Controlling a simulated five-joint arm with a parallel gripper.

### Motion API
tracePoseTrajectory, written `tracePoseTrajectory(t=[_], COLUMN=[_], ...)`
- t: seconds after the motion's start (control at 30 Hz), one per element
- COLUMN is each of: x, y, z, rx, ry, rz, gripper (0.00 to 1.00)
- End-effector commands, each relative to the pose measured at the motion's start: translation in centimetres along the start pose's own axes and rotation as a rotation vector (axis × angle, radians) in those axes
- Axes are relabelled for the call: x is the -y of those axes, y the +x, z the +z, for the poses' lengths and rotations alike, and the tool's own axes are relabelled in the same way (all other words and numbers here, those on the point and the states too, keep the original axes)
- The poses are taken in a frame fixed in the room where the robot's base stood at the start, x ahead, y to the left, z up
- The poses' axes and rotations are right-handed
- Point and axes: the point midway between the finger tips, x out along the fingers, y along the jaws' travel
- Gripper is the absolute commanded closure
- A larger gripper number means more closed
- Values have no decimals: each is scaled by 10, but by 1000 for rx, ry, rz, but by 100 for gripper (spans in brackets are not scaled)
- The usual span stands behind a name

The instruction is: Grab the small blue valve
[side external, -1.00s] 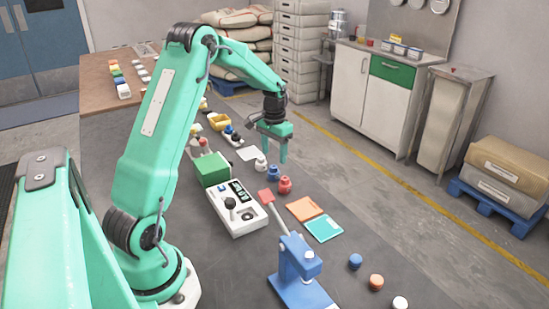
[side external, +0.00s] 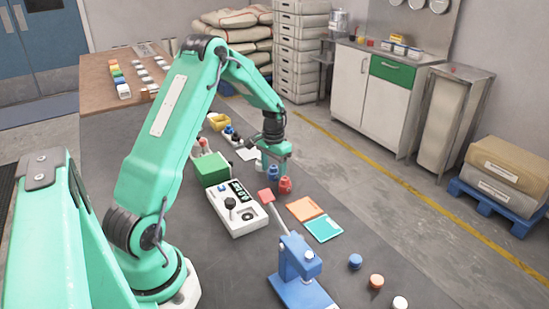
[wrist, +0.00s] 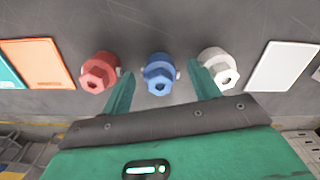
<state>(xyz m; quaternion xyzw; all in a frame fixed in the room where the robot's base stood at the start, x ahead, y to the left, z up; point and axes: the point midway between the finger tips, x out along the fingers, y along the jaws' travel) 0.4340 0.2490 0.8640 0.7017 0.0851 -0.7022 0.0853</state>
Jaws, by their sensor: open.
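The small blue valve (wrist: 158,73) stands on the dark table in the middle of the wrist view, with a hexagonal top that has a hole. My gripper (wrist: 163,80) is open, with one green finger on each side of the blue valve; I cannot tell whether either finger touches it. In the side view the blue valve (side external: 272,172) is partly hidden by my gripper (side external: 279,172), which is low over the table. A red valve (wrist: 100,71) stands to its left and a white valve (wrist: 220,70) to its right in the wrist view, each close to a finger.
An orange card (side external: 305,209) and a teal card (side external: 323,229) lie flat nearby. A white control box (side external: 238,213), a green block (side external: 210,169) and a blue press (side external: 300,270) stand on the table. A white card (wrist: 283,78) lies beyond the white valve.

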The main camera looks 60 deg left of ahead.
Motion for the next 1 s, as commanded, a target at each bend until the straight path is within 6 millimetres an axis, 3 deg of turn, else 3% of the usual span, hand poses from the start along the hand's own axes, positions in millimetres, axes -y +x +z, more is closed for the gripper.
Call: tracePoseTrajectory(t=[0.5, 0.77, 1.0], x=[0, 0, 0], y=[1, 1, 1], z=[0, 0, 0], rx=[-1, -1, -1], ry=[0, 0, 0], rz=[0, 0, 0], gripper=[39, 88, 89])
